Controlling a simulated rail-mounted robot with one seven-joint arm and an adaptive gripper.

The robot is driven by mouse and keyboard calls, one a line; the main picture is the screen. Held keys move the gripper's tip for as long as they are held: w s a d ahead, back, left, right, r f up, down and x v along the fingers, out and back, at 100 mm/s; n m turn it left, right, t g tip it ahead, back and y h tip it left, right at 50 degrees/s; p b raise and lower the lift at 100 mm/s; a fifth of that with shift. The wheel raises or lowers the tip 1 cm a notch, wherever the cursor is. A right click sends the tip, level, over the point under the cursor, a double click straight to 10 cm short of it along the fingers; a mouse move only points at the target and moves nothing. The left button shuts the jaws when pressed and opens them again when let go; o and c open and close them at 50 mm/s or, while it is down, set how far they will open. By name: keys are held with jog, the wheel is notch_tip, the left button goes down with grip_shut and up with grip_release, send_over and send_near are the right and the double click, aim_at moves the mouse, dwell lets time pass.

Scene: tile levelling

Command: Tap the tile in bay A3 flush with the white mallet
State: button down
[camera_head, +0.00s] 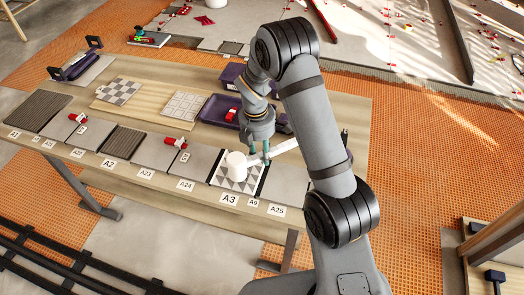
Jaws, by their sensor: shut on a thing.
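The white mallet (236,165) has a thick cylindrical head and a pale handle that runs up to the right. My gripper (259,157) is shut on the handle close behind the head. The tile in bay A3 (247,186) has a grey and white triangle pattern and lies behind the label A3 (229,199). The mallet head stands over the tile and hides its middle. I cannot tell whether the head touches the tile, or whether the tile sits level with its neighbours.
Plain grey tiles flank bay A3, one on the left (201,163) and one on the right (285,190). Red and white clips (176,143) sit on the row further left. A purple tray (217,112) and a pale patterned tile (184,105) lie behind on the workbench.

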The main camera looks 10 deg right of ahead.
notch_tip(320, 180, down, 3)
jog(key=shift+f+b, duration=0.1)
jog(key=shift+b, duration=0.35)
notch_tip(320, 180, up, 6)
jog(key=p, duration=0.5)
jog(key=shift+r+p, duration=0.2)
jog(key=shift+p, duration=0.2)
jog(key=shift+f, duration=0.1)
jog(key=shift+f, duration=0.1)
